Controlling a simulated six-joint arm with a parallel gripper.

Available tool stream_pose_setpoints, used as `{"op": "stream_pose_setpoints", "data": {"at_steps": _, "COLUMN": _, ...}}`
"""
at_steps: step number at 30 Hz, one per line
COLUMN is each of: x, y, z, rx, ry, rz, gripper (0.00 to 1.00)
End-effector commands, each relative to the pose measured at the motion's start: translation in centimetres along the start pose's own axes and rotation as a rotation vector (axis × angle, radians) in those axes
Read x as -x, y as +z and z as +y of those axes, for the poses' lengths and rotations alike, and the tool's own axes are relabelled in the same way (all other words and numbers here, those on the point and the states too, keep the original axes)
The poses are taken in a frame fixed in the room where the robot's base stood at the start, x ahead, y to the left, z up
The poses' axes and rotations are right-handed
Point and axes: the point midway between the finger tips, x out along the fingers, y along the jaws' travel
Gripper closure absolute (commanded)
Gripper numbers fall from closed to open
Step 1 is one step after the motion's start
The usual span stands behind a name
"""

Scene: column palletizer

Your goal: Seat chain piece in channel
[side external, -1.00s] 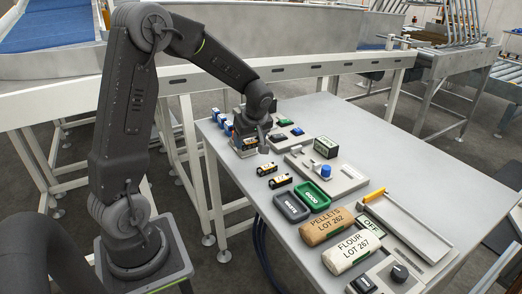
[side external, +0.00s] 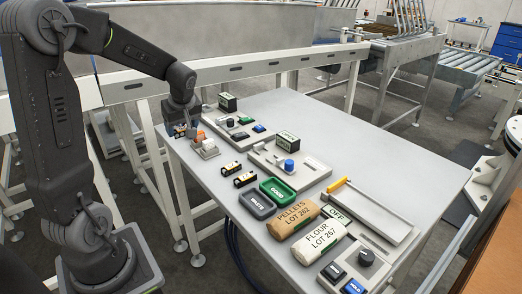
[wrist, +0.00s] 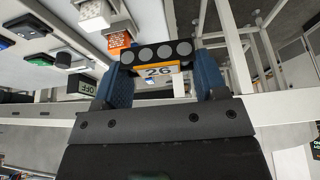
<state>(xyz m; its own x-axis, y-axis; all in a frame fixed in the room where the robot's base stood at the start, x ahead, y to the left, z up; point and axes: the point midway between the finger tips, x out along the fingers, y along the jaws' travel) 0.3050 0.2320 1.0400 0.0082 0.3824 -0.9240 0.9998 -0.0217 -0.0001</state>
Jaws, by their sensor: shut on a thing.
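My gripper (wrist: 163,78) has its blue fingers closed on a small piece marked "26" with an orange-yellow edge (wrist: 160,71). A dark bar with several round grey discs (wrist: 157,52) shows at its far side; I cannot tell whether it is part of the held piece. In the side view my gripper (side external: 185,130) is at the table's far left corner.
Two black blocks with yellow labels (side external: 231,169) lie nearby. Two grey control panels (side external: 262,158) stand behind. The table's right rear (side external: 380,140) is clear.

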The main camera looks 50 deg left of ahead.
Motion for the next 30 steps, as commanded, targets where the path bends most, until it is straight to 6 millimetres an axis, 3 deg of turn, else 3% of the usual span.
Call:
{"op": "stream_pose_setpoints", "data": {"at_steps": 20, "x": 0.0, "y": 0.0, "z": 0.3, "rx": 0.015, "ry": -0.006, "rz": 0.000, "gripper": 0.60}}
{"op": "stream_pose_setpoints", "data": {"at_steps": 26, "x": 0.2, "y": 0.2, "z": 3.2, "rx": 0.176, "ry": -0.074, "rz": 0.001, "gripper": 0.60}}
{"op": "stream_pose_setpoints", "data": {"at_steps": 30, "x": 0.6, "y": 1.2, "z": 6.9, "rx": 0.407, "ry": -0.171, "rz": 0.000, "gripper": 0.60}}
